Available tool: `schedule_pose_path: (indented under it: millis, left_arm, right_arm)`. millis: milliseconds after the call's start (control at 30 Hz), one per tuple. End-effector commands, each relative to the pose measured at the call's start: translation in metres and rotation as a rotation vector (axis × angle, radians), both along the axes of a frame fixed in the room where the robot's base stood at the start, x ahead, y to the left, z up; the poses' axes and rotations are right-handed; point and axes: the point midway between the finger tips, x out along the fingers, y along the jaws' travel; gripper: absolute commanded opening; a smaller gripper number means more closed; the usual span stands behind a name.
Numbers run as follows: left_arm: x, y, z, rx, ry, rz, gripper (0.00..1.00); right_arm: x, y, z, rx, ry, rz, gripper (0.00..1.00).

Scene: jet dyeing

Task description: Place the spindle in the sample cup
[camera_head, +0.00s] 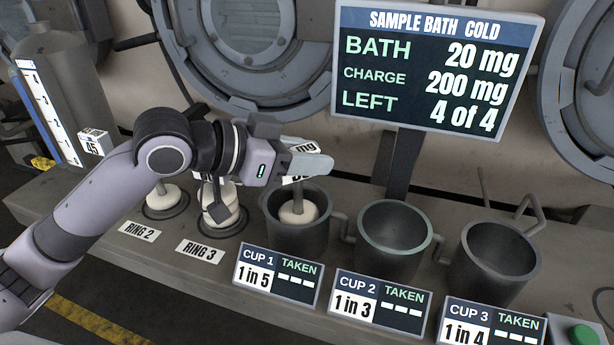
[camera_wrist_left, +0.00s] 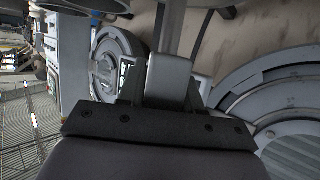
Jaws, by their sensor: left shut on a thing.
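My left gripper (camera_head: 305,158) is above cup 1 and shut on the top of a spindle (camera_head: 298,212). The spindle has a pale round body and a grey stem, and a white label partly hidden by the fingers. Its body is inside the dark grey sample cup 1 (camera_head: 280,236), below the rim. I cannot tell whether it touches the bottom. Cup 2 (camera_head: 372,265) and cup 3 (camera_head: 482,272) stand to the right and look empty. The left wrist view shows the gripper (camera_wrist_left: 168,80) close up; the spindle is not clear there. My right gripper is not in view.
Other pale spindles stand on ring 2 (camera_head: 166,198) and ring 3 (camera_head: 222,206), left of cup 1. A display panel (camera_head: 430,70) reads "4 of 4" left. Cup cards line the bench's front edge. A green button (camera_head: 584,335) is at the lower right.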

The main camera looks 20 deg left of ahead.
Motion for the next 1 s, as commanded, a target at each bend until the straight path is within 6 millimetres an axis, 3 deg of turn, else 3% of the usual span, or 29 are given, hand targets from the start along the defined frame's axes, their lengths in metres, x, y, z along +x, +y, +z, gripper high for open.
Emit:
schedule_pose_path:
  millis: [100,200,567,600,667,1000]
  left_arm:
    - [0.0,0.0,-0.022,0.0,0.003,0.001,0.0]
    - [0.0,0.0,-0.032,-0.001,0.002,0.001,0.0]
    - [0.0,0.0,-0.034,0.0,0.0,0.0,0.0]
    - [0.0,0.0,-0.036,0.001,0.002,0.0,0.37]
    - [0.0,0.0,-0.035,0.001,0.001,0.0,0.57]
    - [0.0,0.0,-0.033,0.001,0.001,0.0,0.59]
  right_arm:
    - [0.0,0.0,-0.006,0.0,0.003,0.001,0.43]
    - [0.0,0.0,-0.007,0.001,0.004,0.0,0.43]
    - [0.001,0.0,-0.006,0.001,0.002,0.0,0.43]
    - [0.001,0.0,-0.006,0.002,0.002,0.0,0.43]
    - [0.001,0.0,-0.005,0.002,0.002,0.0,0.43]
    - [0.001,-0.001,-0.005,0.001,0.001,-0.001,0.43]
